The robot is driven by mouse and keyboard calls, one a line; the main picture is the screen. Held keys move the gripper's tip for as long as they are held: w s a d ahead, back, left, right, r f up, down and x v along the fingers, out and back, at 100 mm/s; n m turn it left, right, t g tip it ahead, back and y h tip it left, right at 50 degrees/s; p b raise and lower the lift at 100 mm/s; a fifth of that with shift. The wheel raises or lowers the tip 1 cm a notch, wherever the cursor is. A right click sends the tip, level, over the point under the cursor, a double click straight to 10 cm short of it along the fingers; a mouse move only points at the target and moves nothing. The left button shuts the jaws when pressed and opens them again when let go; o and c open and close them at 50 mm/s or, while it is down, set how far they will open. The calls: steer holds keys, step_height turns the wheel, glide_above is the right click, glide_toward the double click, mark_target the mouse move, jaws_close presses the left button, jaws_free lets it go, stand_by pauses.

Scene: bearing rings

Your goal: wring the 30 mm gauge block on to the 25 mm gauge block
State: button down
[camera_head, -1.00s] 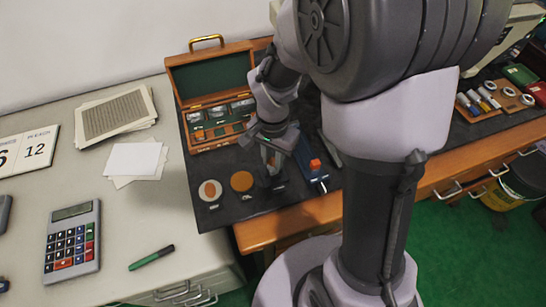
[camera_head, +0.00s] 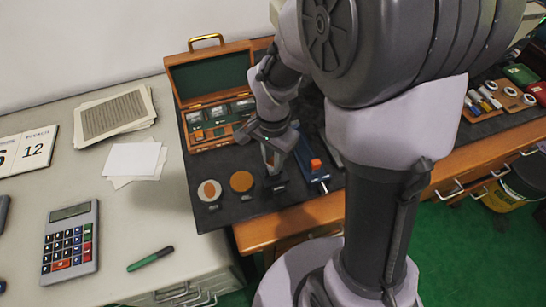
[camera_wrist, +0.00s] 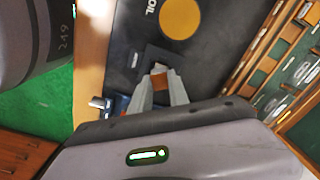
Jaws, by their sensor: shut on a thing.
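My gripper (camera_wrist: 160,90) is shut on a small shiny block (camera_wrist: 160,82), taken as the 30 mm gauge block, whose face looks brownish between the pale fingers. In the head view my gripper (camera_head: 272,162) points down at the front part of the dark mat. A dark square base (camera_wrist: 152,58) lies right under the fingertips. A pale metal edge (camera_wrist: 159,67) shows at the tips; I cannot tell whether it is the held block or the 25 mm gauge block. Contact between the two blocks is hidden.
An orange oil disc (camera_head: 241,181) and a pale disc with a brown centre (camera_head: 209,190) lie left of my gripper. A blue tool with an orange knob (camera_head: 315,168) stands close on the right. The open wooden gauge case (camera_head: 207,95) is behind. The mat's front edge is near.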

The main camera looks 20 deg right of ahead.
steer(key=shift+f+m+b, duration=0.1)
steer(key=shift+m+b, duration=1.5)
steer(key=shift+m, duration=1.5)
